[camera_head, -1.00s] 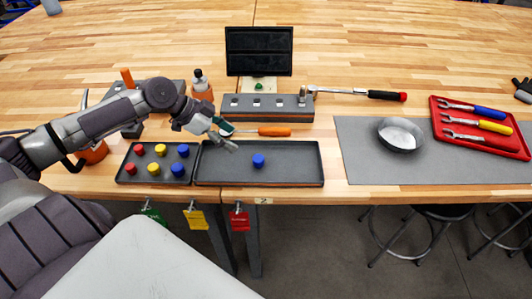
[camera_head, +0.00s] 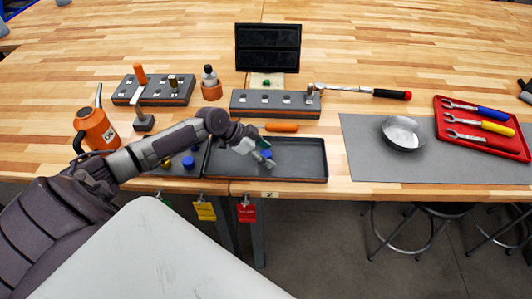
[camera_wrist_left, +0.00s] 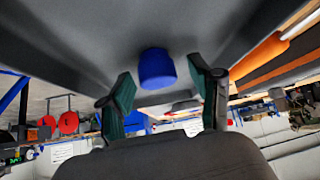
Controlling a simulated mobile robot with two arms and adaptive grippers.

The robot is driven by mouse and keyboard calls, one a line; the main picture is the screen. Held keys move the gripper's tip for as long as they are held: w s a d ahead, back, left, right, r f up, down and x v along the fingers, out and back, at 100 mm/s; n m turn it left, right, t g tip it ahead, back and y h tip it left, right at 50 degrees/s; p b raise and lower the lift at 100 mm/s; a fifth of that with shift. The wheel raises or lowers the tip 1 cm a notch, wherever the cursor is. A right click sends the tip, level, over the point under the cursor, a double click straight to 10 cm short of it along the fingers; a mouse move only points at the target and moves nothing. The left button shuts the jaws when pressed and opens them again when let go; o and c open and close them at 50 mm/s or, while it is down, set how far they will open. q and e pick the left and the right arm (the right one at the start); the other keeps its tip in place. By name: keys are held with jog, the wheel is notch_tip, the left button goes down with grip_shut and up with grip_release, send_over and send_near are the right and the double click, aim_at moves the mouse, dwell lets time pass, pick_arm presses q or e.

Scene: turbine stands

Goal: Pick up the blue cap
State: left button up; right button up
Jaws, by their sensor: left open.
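The blue cap (camera_head: 267,154) stands in the long dark tray (camera_head: 305,160) at the front of the bench, partly hidden by my left gripper (camera_head: 265,151). In the left wrist view the blue cap (camera_wrist_left: 157,68) shows between the two green-padded fingers of my left gripper (camera_wrist_left: 162,77). The fingers are spread open, with a gap on each side of the cap. The cap appears a little beyond the fingertips; contact is not visible. My right gripper is not in view.
A smaller tray to the left, partly behind my left arm, holds other caps, including a blue one (camera_head: 188,162). An orange-handled screwdriver (camera_head: 282,128) lies behind the long tray, before a grey socket block (camera_head: 275,103). A grey mat with a metal bowl (camera_head: 403,133) is to the right.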

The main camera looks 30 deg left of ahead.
aim_at(267, 155)
pick_arm(q)
jog(key=shift+f, duration=0.1)
jog(key=shift+s, duration=0.1)
jog(key=shift+c, duration=0.4)
jog(key=c, duration=0.8)
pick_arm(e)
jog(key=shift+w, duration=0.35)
pick_arm(q)
jog(key=shift+c, duration=0.2)
jog(key=shift+r, duration=0.4)
jog(key=r, duration=0.1)
jog(key=r+b, duration=0.2)
jog(key=shift+s+d+r, duration=0.1)
jog(key=shift+d+r, duration=0.2)
jog(key=s+d+r+b, duration=0.1)
jog(key=s+d+r, duration=0.4)
jog(key=d, duration=0.4)
jog(key=shift+s+d+r+b, duration=0.2)
jog(key=shift+d+r+b, duration=0.15)
jog(key=shift+r, duration=0.5)
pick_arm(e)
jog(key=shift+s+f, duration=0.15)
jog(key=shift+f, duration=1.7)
